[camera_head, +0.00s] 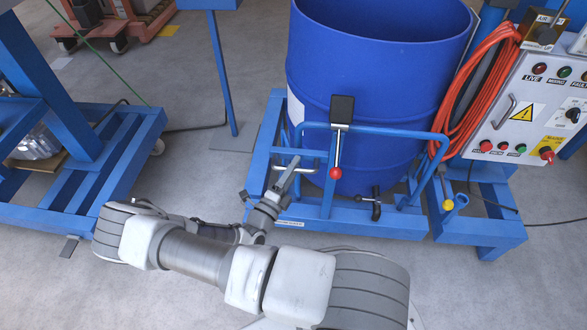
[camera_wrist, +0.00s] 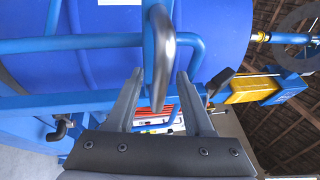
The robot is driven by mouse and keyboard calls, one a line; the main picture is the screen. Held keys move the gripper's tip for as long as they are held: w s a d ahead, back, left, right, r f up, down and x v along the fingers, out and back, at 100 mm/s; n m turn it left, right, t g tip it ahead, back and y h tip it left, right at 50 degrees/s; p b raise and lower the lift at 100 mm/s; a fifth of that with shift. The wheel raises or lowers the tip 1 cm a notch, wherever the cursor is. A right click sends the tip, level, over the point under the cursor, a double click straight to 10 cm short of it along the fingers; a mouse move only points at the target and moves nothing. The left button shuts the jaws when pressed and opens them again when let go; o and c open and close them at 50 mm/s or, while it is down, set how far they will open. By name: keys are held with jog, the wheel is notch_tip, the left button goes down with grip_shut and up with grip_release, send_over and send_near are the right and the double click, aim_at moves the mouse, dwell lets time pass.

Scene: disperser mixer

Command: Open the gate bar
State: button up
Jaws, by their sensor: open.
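The gate bar (camera_head: 390,131) is a blue tube across the front of the blue drum (camera_head: 375,60); it also shows as a horizontal blue tube in the wrist view (camera_wrist: 75,45). A dark grey curved handle (camera_wrist: 158,50) stands out from the blue tubing towards the wrist camera. My gripper (camera_head: 293,165) is at the left front of the drum frame, low beside the bar's left end. In the wrist view my gripper (camera_wrist: 159,78) is open, one finger on each side of the curved handle. Gaps show on both sides; contact cannot be told. The bar appears closed across the drum.
A black latch block (camera_head: 342,109) with a red-ball lever (camera_head: 335,173) sits on the bar. A black clamp knob (camera_head: 376,210) and a yellow ball (camera_head: 447,205) are lower right. A control panel (camera_head: 530,110) with an orange hose (camera_head: 480,90) stands right. Floor is clear at front left.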

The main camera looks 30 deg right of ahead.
grip_shut()
dwell(1.3)
